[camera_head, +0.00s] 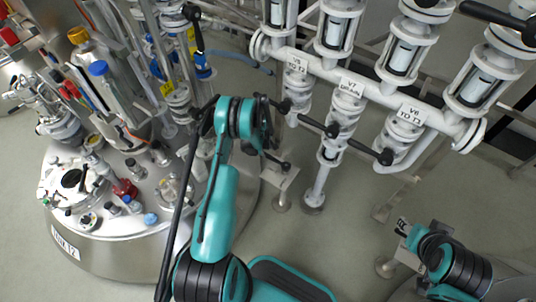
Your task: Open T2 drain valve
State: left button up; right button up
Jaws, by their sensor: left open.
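The steel tank (130,255) at the left carries a label (65,243) that seems to end in 2. Beside its right side, a small black-knobbed lever (284,166) sits near a pale plate. My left arm, teal and black, rises in front of the tank. My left gripper (272,143) is open and small in view, just above and left of that lever; whether they touch I cannot tell. The drain-labelled valve V7 (345,115) hangs on the white manifold, with a black-tipped lever. My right gripper (404,228) is at the lower right, its fingers unclear.
Fittings and bottles crowd the tank top. Bare floor (325,235) lies between my arms.

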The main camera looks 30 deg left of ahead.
aim_at(268, 155)
pick_arm(q)
jog(key=f+b, duration=0.1)
jog(key=f, duration=0.2)
jog(key=w+f+b, duration=0.1)
jog(key=f, duration=0.1)
jog(key=shift+w+f, duration=0.1)
jog(key=shift+f, duration=0.3)
grip_shut()
